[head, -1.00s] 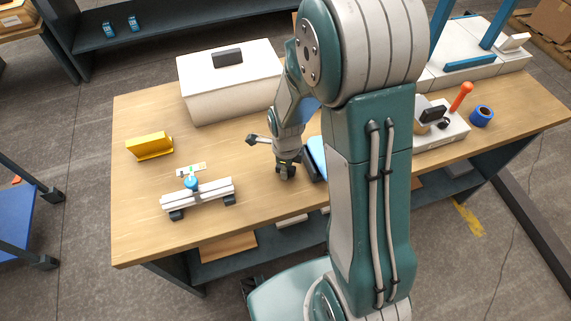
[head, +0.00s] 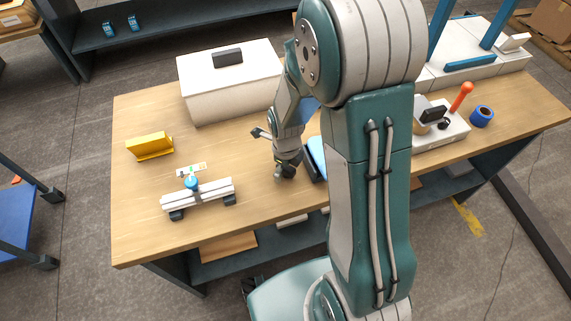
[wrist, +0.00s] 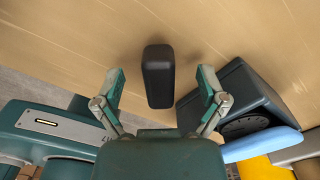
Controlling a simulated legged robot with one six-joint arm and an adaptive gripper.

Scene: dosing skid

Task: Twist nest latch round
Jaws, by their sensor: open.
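A white ribbed fixture (head: 205,196) on dark feet stands at the left front of the wooden table. A round blue knob (head: 191,183) sits at its back edge, beside a pale strip (head: 190,170) with green marks; I cannot tell for sure which part is the nest latch. My gripper (head: 284,176) is right of the fixture, apart from it, and points down over the table. In the wrist view my gripper (wrist: 159,84) has its two fingers spread. A black rounded block (wrist: 158,76) shows between them; I cannot tell whether it is touched. The fixture is outside the wrist view.
A dark box with a blue top (wrist: 240,105) is close right of my gripper. A yellow block (head: 150,146) and a white case (head: 230,85) stand behind. An orange-handled device (head: 440,125) and blue tape roll (head: 481,116) are at right. The table between gripper and fixture is clear.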

